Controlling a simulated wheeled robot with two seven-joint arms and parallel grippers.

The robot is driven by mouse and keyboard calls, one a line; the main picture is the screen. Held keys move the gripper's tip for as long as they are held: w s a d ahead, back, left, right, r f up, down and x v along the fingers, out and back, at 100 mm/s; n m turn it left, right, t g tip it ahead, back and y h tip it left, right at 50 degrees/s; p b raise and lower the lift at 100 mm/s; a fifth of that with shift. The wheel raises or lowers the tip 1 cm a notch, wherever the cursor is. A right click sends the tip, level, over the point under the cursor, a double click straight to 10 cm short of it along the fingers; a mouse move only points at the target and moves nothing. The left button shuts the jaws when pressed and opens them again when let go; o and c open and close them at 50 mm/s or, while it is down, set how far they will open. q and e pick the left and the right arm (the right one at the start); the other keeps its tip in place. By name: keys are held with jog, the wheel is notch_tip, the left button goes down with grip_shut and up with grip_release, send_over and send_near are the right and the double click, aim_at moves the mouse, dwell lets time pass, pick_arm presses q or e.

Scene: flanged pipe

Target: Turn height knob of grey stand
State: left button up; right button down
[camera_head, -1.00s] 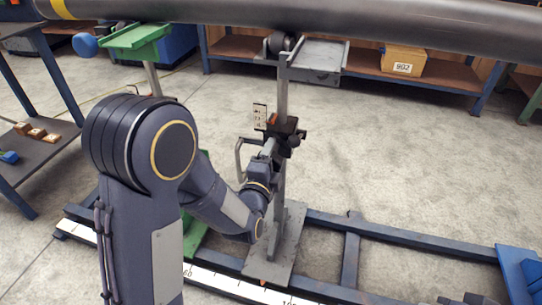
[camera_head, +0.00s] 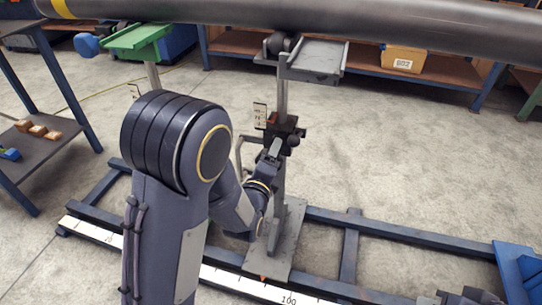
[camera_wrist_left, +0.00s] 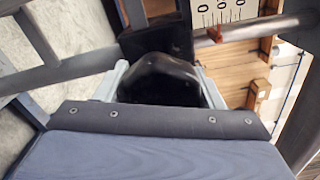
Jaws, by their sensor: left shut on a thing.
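The grey stand has a tray top (camera_head: 318,62), an upright post and a flat base plate (camera_head: 287,247). A black clamp block (camera_head: 287,130) sits midway up the post, beside a small scale plate (camera_head: 260,115). My left gripper (camera_head: 275,147) is at this block, and its hand hides the knob in the head view. In the left wrist view the dark rounded height knob (camera_wrist_left: 160,78) lies between the two fingers of my left gripper (camera_wrist_left: 160,92), which is shut on it.
A large dark pipe (camera_head: 400,22) runs across above the stand. A green stand (camera_head: 137,42) with a blue knob is to the left. Blue floor rails (camera_head: 400,233) and a white ruler (camera_head: 225,277) lie around the base. Open floor lies to the right.

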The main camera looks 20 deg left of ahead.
pick_arm(q)
jog(key=o, duration=1)
jog(key=shift+s, duration=0.1)
jog(key=s+p, duration=0.1)
jog(key=s, duration=0.6)
jog(key=shift+s+a, duration=0.1)
jog(key=shift+s, duration=0.2)
